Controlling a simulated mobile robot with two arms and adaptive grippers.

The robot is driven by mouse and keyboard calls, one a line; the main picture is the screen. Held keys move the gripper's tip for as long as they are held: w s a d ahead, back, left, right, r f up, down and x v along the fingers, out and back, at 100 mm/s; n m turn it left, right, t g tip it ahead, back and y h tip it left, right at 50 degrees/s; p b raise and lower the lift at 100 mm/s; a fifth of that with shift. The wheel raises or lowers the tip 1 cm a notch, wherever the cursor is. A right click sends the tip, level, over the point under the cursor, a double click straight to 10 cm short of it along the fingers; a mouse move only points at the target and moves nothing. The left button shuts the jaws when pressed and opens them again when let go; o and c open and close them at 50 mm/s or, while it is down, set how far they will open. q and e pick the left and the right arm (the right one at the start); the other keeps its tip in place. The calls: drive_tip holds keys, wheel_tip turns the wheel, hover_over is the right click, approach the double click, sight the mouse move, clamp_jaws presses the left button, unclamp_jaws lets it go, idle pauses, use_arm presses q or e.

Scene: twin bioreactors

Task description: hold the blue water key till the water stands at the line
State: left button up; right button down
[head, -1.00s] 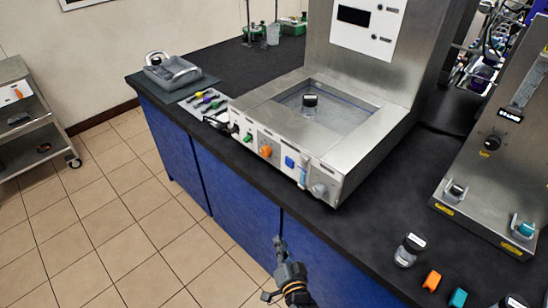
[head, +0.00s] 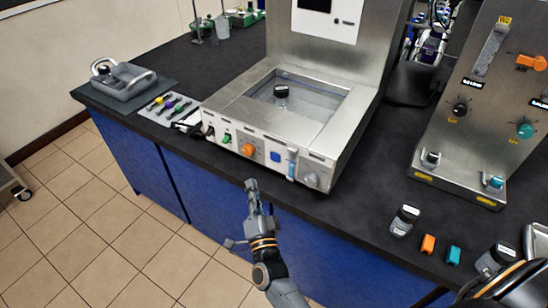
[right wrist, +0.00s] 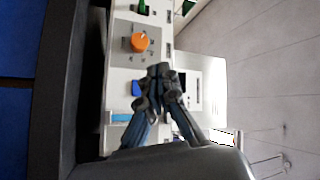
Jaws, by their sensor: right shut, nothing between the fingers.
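The blue water key (head: 275,156) is a small square button on the white front panel of the steel bath. A narrow upright pale-blue gauge (head: 292,163) is just right of it; its line is too small to read. My right gripper (head: 252,188) is shut and empty, in front of and below the panel in the head view. In the right wrist view its closed fingers (right wrist: 160,72) point at the panel, and the blue key (right wrist: 137,88) shows beside them. I cannot tell any contact from this view.
A bottle with a black cap (head: 281,92) stands in the bath basin (head: 238,99). An orange knob (head: 248,150) and a green switch (head: 226,138) are left of the key, a grey knob (head: 312,179) right. A grey tray (head: 125,84) is at left.

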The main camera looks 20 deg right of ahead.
sight(270, 155)
use_arm(q)
drive_tip(key=shift+a+f+b, duration=0.6)
drive_tip(key=shift+f+b, duration=0.2)
drive_tip(key=shift+f, duration=0.05)
use_arm(e)
drive_tip(key=w+d, duration=0.5)
drive_tip(key=d, duration=0.1)
drive_tip(key=shift+w+d, duration=0.2)
drive_tip(key=shift+d, duration=0.2)
use_arm(q)
drive_tip(key=shift+w+d, duration=0.1)
idle(0.4)
drive_tip(key=shift+f, duration=0.1)
use_arm(e)
drive_tip(key=shift+w+d, duration=0.3)
drive_tip(key=shift+d, duration=0.05)
use_arm(q)
drive_tip(key=shift+f, duration=0.1)
use_arm(e)
drive_tip(key=shift+w+d, duration=0.2)
drive_tip(key=shift+d, duration=0.1)
idle(4.8)
